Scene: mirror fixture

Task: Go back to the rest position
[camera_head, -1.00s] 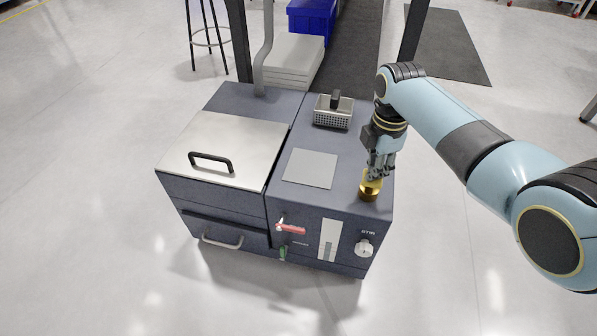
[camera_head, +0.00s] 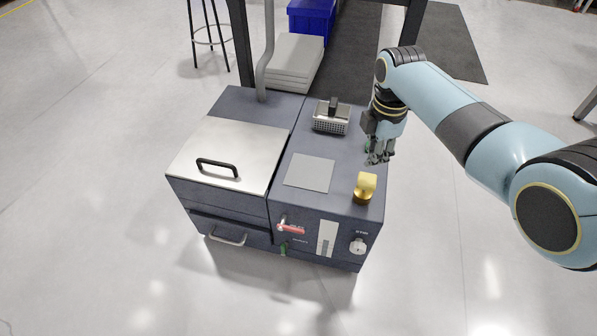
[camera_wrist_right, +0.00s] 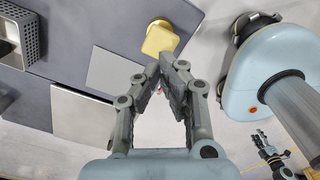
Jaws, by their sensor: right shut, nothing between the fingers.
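My right gripper (camera_head: 380,158) is shut and empty. It hangs above the right part of the fixture, up and to the right of a yellow, gold-coloured knob-like piece (camera_head: 364,188). In the right wrist view my right gripper (camera_wrist_right: 167,62) has its fingertips together, and the yellow piece (camera_wrist_right: 160,38) shows just beyond them, apart from them in the head view. My left gripper is not in the head view. A grey gripper (camera_wrist_right: 268,150) at the lower right of the wrist view is small and its jaw state is unclear.
The dark fixture has a light lid (camera_head: 228,152) with a black handle, a grey plate (camera_head: 309,173), a mesh basket (camera_head: 332,118) and a white front knob (camera_head: 357,246). A blue bin (camera_head: 311,17) stands behind.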

